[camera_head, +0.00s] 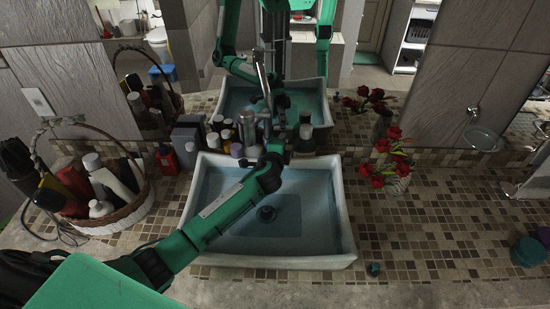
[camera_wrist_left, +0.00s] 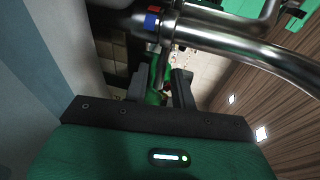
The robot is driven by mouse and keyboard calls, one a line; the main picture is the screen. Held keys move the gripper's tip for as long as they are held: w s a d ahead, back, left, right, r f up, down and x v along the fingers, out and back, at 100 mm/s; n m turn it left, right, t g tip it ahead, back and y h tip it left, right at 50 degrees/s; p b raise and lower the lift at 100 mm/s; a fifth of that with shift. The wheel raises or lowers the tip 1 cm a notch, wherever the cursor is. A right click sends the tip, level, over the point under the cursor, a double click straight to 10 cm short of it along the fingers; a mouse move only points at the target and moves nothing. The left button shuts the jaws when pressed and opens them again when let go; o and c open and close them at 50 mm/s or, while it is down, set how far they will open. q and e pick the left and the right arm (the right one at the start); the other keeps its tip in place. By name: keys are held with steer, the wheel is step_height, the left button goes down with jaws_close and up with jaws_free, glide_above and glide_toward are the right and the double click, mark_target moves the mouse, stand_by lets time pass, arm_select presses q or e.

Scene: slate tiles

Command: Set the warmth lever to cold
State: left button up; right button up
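My right gripper is not directly in view.
The white sink (camera_head: 345,225) holds bluish water under my left arm. Bottles (camera_head: 240,135) crowd behind it. A wicker basket (camera_head: 135,210) of bottles stands left, red flowers (camera_head: 385,165) right. A mirror behind reflects the scene. The tiled counter (camera_head: 440,225) at right is mostly clear.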

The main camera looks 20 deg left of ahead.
arm_select(q)
steer(key=b+v, duration=0.2)
steer(key=v, duration=0.9)
steer(key=shift+s+b, duration=0.3)
